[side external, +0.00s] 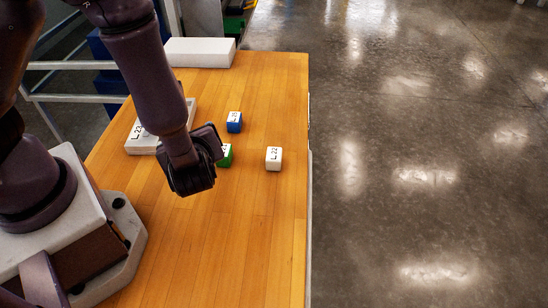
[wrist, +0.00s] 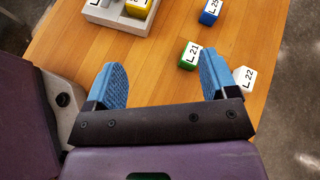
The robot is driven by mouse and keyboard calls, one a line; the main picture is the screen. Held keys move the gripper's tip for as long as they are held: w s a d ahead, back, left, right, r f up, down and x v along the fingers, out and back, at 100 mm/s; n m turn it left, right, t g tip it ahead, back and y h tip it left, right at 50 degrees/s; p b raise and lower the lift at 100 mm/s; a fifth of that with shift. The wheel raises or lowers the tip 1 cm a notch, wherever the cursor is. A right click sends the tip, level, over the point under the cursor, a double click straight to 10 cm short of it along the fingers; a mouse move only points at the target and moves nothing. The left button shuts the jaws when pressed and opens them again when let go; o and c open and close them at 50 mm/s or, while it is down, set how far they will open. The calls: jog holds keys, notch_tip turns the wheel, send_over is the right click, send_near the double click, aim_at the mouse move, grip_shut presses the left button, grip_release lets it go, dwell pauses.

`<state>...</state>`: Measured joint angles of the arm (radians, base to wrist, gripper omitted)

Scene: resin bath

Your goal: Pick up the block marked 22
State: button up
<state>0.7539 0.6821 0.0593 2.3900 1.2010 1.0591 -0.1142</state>
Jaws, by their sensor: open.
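The white block marked 22 (side external: 273,159) sits on the wooden table near its right edge. In the wrist view the same block (wrist: 244,78) shows just right of my right fingertip, partly hidden by it. My gripper (side external: 207,160) is open and empty above the table, left of the white block and apart from it. In the wrist view my gripper (wrist: 162,82) shows two blue pads spread wide, with bare wood between them.
A green block marked 21 (wrist: 189,55) is beside my right finger. A blue block (side external: 234,122) lies farther back. A grey tray (side external: 143,146) holds blocks, one yellow (wrist: 138,8). A white box (side external: 200,52) is at the back. The front of the table is clear.

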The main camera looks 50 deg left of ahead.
aim_at(273, 155)
jog(key=w+d+f+m+t+h, duration=0.1)
jog(key=f+m+t, duration=0.1)
jog(key=m, duration=0.1)
jog(key=w+d+f+m+t+h, duration=0.1)
jog(key=d+f+m+t, duration=0.1)
jog(key=m, duration=0.1)
jog(key=w+d+f+m+t+h, duration=0.1)
jog(key=f+m+t, duration=0.1)
jog(key=m, duration=0.1)
jog(key=shift+w+d+f+m, duration=0.15)
jog(key=shift+w+f+m, duration=0.05)
jog(key=shift+f+m, duration=0.15)
jog(key=w+d+h, duration=0.1)
jog(key=d+m+t+h, duration=0.1)
jog(key=shift+w+d+f+m+t+h, duration=0.2)
jog(key=shift+w+d+m+t+h, duration=0.1)
jog(key=shift+w+h, duration=0.1)
jog(key=shift+w+d, duration=0.2)
jog(key=shift+d, duration=0.05)
jog(key=x, duration=0.6)
jog(key=shift+w, duration=0.3)
jog(key=shift+h, duration=0.3)
jog(key=shift+x, duration=3.15)
jog(key=shift+w+d+r, duration=0.15)
jog(key=shift+d, duration=0.05)
jog(key=shift+c, duration=0.2)
jog(key=c, duration=1.2)
